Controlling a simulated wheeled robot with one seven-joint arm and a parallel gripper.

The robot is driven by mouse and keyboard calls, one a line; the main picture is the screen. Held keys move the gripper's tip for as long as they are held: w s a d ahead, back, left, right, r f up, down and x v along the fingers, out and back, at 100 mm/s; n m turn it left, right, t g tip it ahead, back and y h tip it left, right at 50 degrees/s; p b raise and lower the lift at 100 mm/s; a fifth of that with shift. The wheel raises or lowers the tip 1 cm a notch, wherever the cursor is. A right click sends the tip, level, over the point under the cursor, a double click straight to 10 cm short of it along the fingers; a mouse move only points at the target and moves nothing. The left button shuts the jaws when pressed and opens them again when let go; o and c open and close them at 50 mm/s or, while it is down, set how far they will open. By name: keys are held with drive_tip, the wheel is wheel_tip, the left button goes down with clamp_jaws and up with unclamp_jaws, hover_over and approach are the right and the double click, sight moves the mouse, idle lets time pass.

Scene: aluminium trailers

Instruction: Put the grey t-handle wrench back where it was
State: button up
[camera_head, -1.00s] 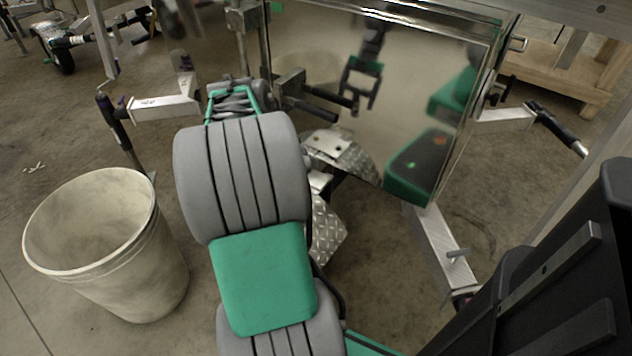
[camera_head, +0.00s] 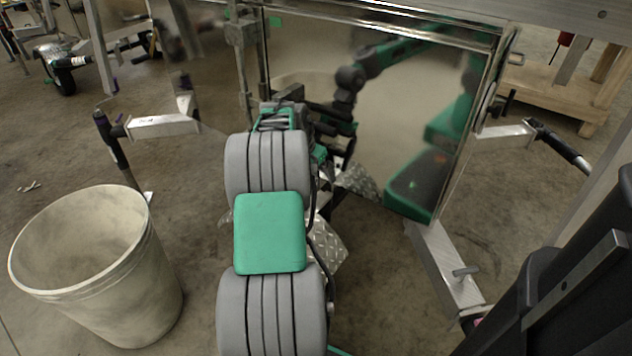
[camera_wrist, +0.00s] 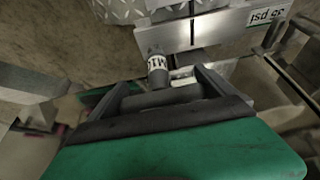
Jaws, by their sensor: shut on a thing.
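In the wrist view, my gripper (camera_wrist: 163,93) is shut on the grey t-handle wrench (camera_wrist: 160,98), with its dark bar lying across between the two fingers. A short dark stem with a white lettered band stands out beyond the bar, close to an aluminium beam (camera_wrist: 215,28). I cannot tell whether the stem touches the beam. In the head view, my own arm hides the gripper and the wrench, in front of the lower left of the shiny trailer panel (camera_head: 400,110).
A pale bucket (camera_head: 95,270) stands on the floor at left. An aluminium bracket (camera_head: 160,126) sticks out left of my arm, and another trailer bar (camera_head: 445,265) lies to the right. A wooden cart (camera_head: 550,90) stands at back right. Open floor shows at far left.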

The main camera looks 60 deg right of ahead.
sight(316, 178)
drive_tip(key=shift+a+b+x, duration=0.2)
drive_tip(key=shift+b+x, duration=0.05)
drive_tip(key=shift+x, duration=0.65)
drive_tip(key=shift+a+b+x, duration=0.15)
drive_tip(key=shift+b+x, duration=0.1)
drive_tip(key=shift+x, duration=0.7)
drive_tip(key=shift+w+f, duration=0.15)
drive_tip(key=shift+f, duration=0.1)
drive_tip(key=shift+f, duration=0.15)
drive_tip(key=o, duration=1.7)
drive_tip(key=shift+o, duration=0.2)
